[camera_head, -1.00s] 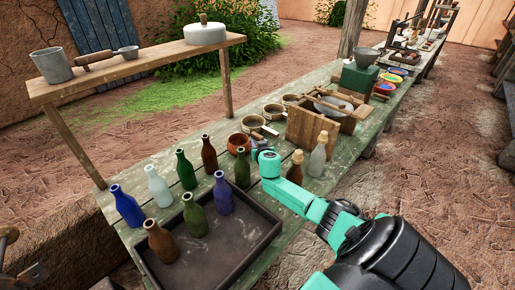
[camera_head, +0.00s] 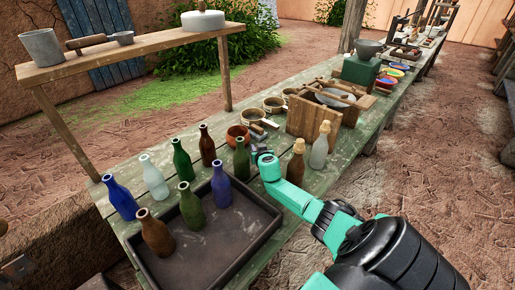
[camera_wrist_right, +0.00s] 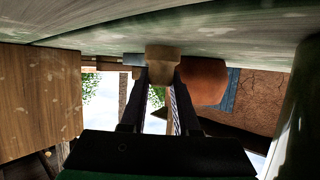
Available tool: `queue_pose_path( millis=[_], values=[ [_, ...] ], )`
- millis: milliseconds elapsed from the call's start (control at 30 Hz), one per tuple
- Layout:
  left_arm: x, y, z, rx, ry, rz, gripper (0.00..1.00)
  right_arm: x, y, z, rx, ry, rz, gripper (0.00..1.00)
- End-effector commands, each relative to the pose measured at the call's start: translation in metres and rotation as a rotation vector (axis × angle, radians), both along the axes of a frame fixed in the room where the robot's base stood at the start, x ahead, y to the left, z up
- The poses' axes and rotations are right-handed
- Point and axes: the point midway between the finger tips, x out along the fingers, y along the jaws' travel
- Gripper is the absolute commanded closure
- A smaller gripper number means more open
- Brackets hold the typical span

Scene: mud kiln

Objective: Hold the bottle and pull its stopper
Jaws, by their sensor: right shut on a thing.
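Two bottles with tan stoppers stand on the bench right of my right gripper: a brown bottle (camera_head: 295,168) and a clear bottle (camera_head: 319,152). Both are upright, with their stoppers in. My right gripper (camera_head: 259,148) is low over the bench, between the green bottle (camera_head: 241,160) and the brown stoppered bottle. In the right wrist view, which is upside down, its fingers (camera_wrist_right: 160,72) meet a small tan rounded piece (camera_wrist_right: 163,57). What this piece is cannot be told clearly. My left gripper is not seen.
A dark tray (camera_head: 240,245) holds several open bottles; others stand behind it. An orange bowl (camera_head: 236,136) and handled mugs (camera_head: 273,105) are behind my right gripper. A wooden box (camera_head: 306,118) stands beyond the stoppered bottles. A shelf (camera_head: 140,54) rises over the bench's left side.

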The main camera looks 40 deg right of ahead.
Motion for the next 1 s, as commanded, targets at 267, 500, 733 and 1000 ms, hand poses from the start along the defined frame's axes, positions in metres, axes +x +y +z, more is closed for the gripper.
queue_pose_path(
  millis=[267, 500, 733, 1000],
  values=[
    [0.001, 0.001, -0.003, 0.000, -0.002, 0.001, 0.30, -0.004, 0.003, -0.013, 0.005, 0.017, 0.003, 0.41],
    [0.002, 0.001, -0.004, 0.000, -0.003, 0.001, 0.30, -0.004, 0.005, -0.016, 0.007, 0.021, 0.004, 0.41],
    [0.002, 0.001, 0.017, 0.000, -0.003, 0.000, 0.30, -0.004, 0.004, 0.002, 0.006, 0.022, 0.004, 0.41],
    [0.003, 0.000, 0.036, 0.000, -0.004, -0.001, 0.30, -0.037, 0.024, 0.020, 0.007, 0.014, 0.005, 0.41]
  ],
)
